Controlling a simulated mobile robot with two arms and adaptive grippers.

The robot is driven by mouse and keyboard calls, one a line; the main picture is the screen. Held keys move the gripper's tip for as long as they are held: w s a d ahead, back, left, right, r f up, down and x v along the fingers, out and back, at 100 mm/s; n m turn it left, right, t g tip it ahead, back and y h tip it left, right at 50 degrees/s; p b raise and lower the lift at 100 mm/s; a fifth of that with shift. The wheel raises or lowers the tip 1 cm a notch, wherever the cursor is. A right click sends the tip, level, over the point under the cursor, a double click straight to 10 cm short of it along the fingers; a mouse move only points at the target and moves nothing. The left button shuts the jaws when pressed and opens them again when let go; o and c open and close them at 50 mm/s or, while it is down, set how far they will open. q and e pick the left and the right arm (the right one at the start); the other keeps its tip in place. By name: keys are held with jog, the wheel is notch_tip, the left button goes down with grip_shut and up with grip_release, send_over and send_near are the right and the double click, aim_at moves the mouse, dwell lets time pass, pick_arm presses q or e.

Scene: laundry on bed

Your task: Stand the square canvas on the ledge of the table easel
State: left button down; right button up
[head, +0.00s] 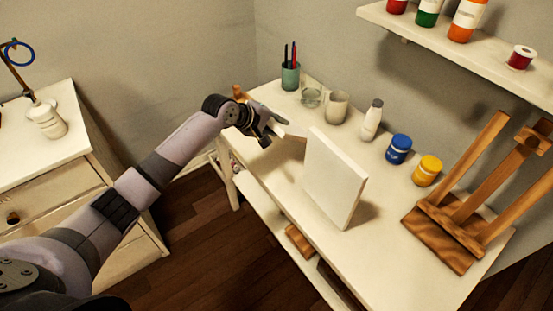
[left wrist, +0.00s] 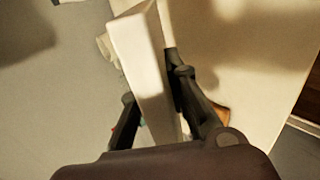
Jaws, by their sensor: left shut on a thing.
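The square canvas (head: 334,180) is a white slab, upright and slightly tilted over the middle of the table. I cannot tell whether its lower edge touches the tabletop. My left gripper (head: 275,131) is at the canvas's far left side. In the left wrist view the canvas (left wrist: 145,62) runs edge-on between the two dark fingers (left wrist: 157,100), which are shut on it. The wooden table easel (head: 465,200) stands at the right end of the table, apart from the canvas. Its ledge (head: 452,230) is empty. My right gripper is out of view.
Along the back of the table (head: 390,270) stand a green pen cup (head: 290,77), a glass (head: 311,97), a mug (head: 336,107), a white bottle (head: 372,120), a blue jar (head: 399,149) and a yellow jar (head: 427,170). A shelf (head: 440,42) overhangs. The front right tabletop is clear.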

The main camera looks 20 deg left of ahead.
pick_arm(q)
notch_tip(320, 180, down, 5)
jog(key=b, duration=0.3)
jog(key=shift+f, duration=0.15)
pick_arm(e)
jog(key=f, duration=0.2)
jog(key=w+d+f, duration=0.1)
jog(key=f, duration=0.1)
pick_arm(q)
jog(key=c, duration=1.7)
grip_release()
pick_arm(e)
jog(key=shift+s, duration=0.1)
